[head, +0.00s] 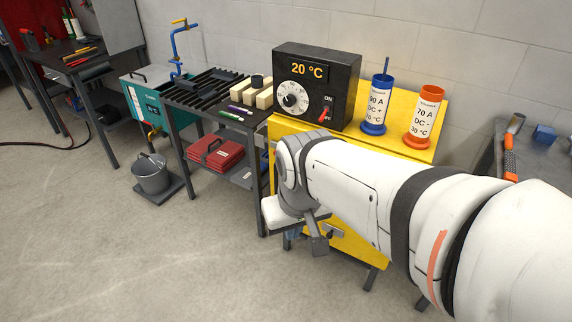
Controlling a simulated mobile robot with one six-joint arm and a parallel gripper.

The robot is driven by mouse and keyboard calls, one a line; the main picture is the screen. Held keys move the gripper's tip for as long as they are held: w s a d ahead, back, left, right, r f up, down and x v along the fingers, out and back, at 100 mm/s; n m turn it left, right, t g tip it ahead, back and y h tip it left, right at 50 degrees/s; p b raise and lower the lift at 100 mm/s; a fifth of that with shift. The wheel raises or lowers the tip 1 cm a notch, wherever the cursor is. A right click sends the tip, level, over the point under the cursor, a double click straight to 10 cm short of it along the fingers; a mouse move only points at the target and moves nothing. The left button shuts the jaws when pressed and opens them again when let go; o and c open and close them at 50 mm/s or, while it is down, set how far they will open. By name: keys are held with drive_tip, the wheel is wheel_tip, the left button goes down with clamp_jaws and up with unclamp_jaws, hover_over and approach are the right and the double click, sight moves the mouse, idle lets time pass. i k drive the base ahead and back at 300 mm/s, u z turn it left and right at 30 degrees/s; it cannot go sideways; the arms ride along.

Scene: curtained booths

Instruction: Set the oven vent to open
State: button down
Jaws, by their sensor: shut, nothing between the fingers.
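The oven (345,82) is a black box on the yellow stand, with a lit "20 °C" display (308,70) on its front. A round white dial (292,98) sits on the left of its front, and a red lever switch (323,115) with an "ON" label is on the right. I cannot make out a part marked as the vent, so its position cannot be told. My gripper (322,238) points downward in front of the yellow stand, below the oven and apart from it. It is shut and empty.
The yellow stand (395,105) holds a blue holder (377,105) and an orange holder (424,117) right of the oven. A slatted workbench (205,90) with blocks stands left. Red cases (215,153) lie on its shelf. A grey bucket (152,173) stands beyond. Open floor lies front left.

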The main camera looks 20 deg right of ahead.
sight(331, 230)
drive_tip(key=z, duration=0.2)
drive_tip(key=k, duration=0.8)
drive_tip(key=z, duration=0.5)
drive_tip(key=i, duration=1)
